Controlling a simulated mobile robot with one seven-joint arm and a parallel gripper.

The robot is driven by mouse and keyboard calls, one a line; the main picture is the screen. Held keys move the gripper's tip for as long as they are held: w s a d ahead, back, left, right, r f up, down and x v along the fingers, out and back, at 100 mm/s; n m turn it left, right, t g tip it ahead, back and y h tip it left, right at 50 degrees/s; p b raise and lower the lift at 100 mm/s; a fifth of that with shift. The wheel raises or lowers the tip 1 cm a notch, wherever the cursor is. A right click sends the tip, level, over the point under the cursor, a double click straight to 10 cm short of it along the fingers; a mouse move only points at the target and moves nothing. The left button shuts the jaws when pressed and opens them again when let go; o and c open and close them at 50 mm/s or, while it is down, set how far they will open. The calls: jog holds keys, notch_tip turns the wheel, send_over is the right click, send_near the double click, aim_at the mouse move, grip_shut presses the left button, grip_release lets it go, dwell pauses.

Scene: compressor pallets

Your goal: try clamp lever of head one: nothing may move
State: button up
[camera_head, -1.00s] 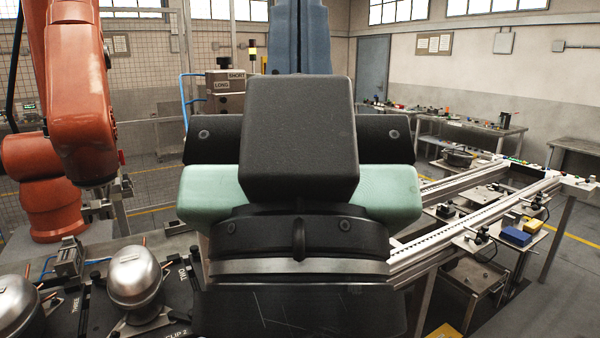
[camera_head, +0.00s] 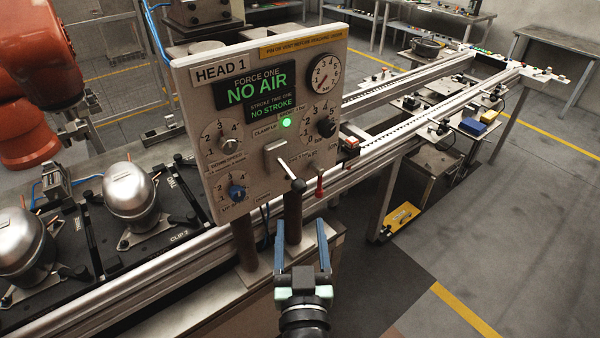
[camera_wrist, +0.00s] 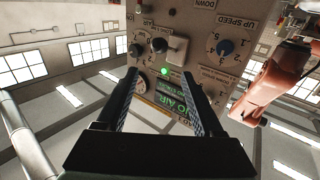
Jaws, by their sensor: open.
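The clamp lever (camera_head: 290,172) is a pale rod with a black ball end on a grey block, on the front of the HEAD 1 panel (camera_head: 205,98). It slants down to the right, below the CLAMP UP label. The lever's block (camera_wrist: 178,48) also shows in the wrist view, where the panel appears upside down. My gripper (camera_head: 301,240) is open and empty, below the lever and apart from it. In the wrist view its two fingers (camera_wrist: 160,85) point toward the panel.
The panel display (camera_head: 258,88) reads NO AIR and NO STROKE, and a green lamp (camera_head: 286,122) is lit. A small red-handled lever (camera_head: 320,186) is close to the right of the clamp lever.

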aim_at(300, 191)
jog(key=w, duration=0.4)
jog(key=w+p, duration=0.1)
jog(key=w, duration=0.3)
jog(key=w+f, duration=0.1)
jog(key=w, duration=0.3)
jog(key=shift+w+f, duration=0.1)
jog(key=shift+w, duration=0.2)
jog(key=c, duration=1.1)
jog(key=shift+d, duration=0.1)
